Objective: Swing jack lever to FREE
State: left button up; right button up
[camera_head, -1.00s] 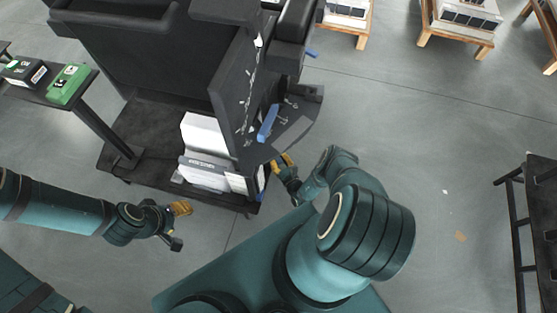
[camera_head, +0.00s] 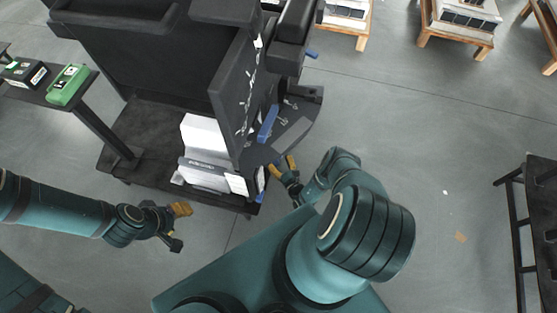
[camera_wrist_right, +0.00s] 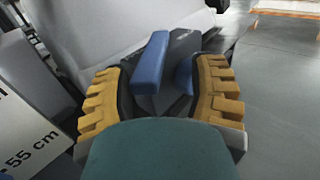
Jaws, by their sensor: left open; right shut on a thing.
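The blue jack lever (camera_wrist_right: 150,66) shows in the right wrist view between the yellow finger pads of my right gripper (camera_wrist_right: 160,92), in front of a dark block. My right gripper (camera_head: 285,166) is low beside the right side of the dark lift unit (camera_head: 222,80) in the head view, shut on the lever. The exact contact is partly hidden by the gripper's own body. My left gripper (camera_head: 178,225) is open and empty, over the floor in front of the unit's base. No FREE marking is readable.
Another blue handle (camera_head: 268,123) is on the unit's right side. White boxes (camera_head: 205,150) stand on its dark base. A side table (camera_head: 85,108) at left carries a green box (camera_head: 67,84). A dark rack (camera_head: 542,210) stands far right.

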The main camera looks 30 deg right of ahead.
jog(key=s, duration=1)
jog(key=shift+s+a, duration=0.25)
jog(key=shift+a, duration=0.2)
jog(key=shift+r, duration=0.1)
